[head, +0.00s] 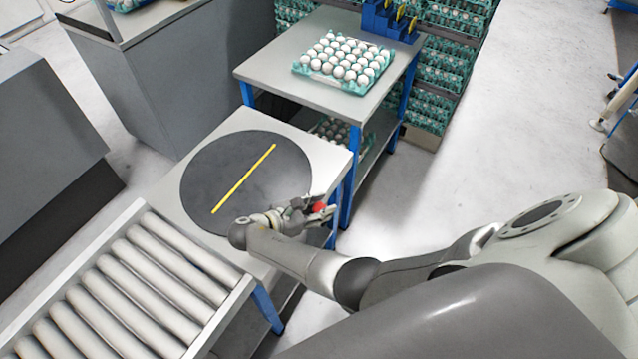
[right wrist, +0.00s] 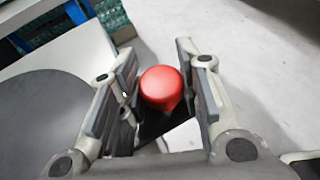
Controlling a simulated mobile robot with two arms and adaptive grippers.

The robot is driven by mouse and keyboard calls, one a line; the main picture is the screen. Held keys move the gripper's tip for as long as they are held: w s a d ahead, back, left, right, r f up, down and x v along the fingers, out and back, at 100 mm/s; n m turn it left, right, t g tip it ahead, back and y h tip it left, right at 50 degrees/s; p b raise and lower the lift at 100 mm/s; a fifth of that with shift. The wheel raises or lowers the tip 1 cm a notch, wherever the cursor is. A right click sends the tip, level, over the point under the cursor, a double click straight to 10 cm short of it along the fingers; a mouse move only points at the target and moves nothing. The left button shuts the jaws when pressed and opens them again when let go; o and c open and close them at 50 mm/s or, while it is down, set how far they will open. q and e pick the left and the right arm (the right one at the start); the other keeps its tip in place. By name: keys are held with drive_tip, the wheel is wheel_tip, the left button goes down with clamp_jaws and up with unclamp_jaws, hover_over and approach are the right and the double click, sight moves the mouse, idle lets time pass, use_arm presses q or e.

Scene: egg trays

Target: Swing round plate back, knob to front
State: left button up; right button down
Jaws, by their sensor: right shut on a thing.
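The dark grey round plate (head: 215,165) lies flat on a light table in the head view. A yellow stripe (head: 245,178) runs across it from lower left to upper right. The plate's edge also shows in the right wrist view (right wrist: 45,125). The red knob (head: 320,208) is at the plate's right front edge. My right gripper (head: 308,208) is shut on the knob. In the right wrist view the knob (right wrist: 162,86) sits between the two fingers. The arm and gripper hide part of the plate's lower right rim. My left gripper is not in view.
A roller conveyor (head: 150,285) meets the table at lower left. A second table (head: 265,68) behind holds a teal tray of white eggs (head: 300,70) and a blue rack (head: 385,20). Stacked egg trays (head: 440,75) stand behind. The floor at right is mostly clear.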

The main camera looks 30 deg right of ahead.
drive_tip(key=c, duration=1.1)
unclamp_jaws()
drive_tip(key=shift+s+a, duration=0.15)
drive_tip(key=shift+a, duration=0.05)
drive_tip(key=shift+d, duration=0.1)
drive_tip(key=shift+r, duration=5)
